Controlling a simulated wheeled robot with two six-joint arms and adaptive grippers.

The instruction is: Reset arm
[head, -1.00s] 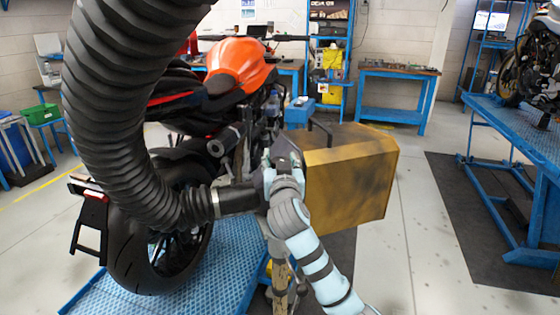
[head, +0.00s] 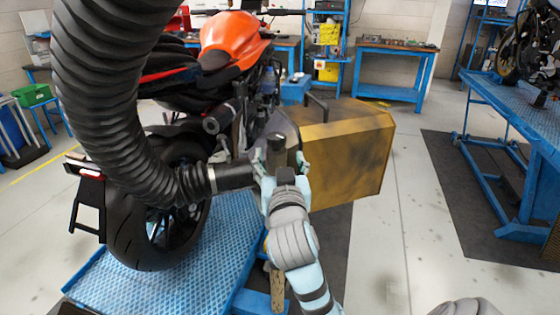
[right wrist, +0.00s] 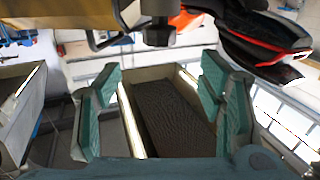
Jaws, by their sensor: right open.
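My right gripper (head: 281,160) is in the middle of the head view, in front of the left end of a yellow-brown box (head: 348,152). In the right wrist view its teal fingers (right wrist: 160,95) are wide apart, with nothing held between them. A thick black corrugated hose (head: 95,95) hangs in from the top left. Its dark end piece (head: 234,177), with a metal band, reaches close to the right gripper in the head view; I cannot tell whether they touch. My left gripper is not in view.
An orange and black motorcycle (head: 229,38) stands on a blue ramp (head: 165,270) behind the hose. A blue workbench (head: 389,70) stands at the back and a blue lift table (head: 510,115) at the right. Grey floor (head: 400,240) is clear between box and lift table.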

